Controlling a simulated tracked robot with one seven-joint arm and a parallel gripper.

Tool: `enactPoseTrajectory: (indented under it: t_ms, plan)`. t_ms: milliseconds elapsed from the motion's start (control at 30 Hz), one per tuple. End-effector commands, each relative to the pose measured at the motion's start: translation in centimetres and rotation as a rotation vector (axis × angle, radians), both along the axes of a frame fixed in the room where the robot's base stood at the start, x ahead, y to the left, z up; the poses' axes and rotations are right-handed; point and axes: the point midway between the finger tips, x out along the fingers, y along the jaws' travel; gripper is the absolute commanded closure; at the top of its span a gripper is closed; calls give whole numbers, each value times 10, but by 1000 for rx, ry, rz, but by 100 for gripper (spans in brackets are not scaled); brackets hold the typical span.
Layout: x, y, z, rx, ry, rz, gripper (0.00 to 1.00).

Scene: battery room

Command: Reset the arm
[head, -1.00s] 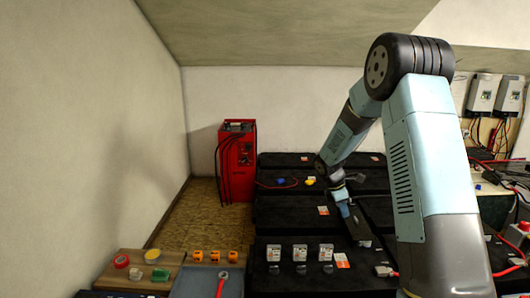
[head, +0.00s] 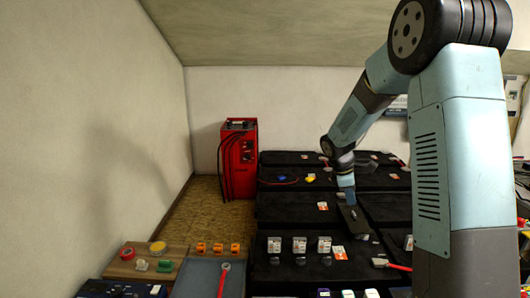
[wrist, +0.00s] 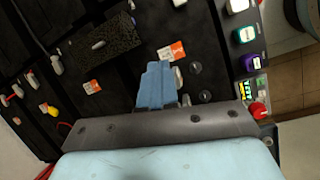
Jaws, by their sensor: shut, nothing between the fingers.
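My arm rises on the right of the head view and bends down over the black batteries. My gripper (head: 347,192) ends in blue fingers, shut with nothing between them, near a dark flat plate (head: 354,222) on the battery tops. In the wrist view the shut blue fingers (wrist: 156,86) point over the black battery surface. The speckled dark plate (wrist: 106,40) lies to their upper left there, apart from them in the picture. Contact with the batteries cannot be told.
Black batteries (head: 285,208) fill the middle, with white-capped parts (head: 300,245) in front. A red charger (head: 238,160) stands behind left. A wooden board (head: 138,272) with tape rolls and a grey tray (head: 200,280) with a red-handled tool (head: 223,278) lie front left. Floor beyond is clear.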

Motion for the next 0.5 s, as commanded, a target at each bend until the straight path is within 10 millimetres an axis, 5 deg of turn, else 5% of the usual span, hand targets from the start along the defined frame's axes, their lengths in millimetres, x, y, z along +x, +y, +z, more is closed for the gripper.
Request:
enactPoseTrajectory:
  t_ms: [500]
  plan:
    - [-105, 13, 116, 137, -255, -407, 100]
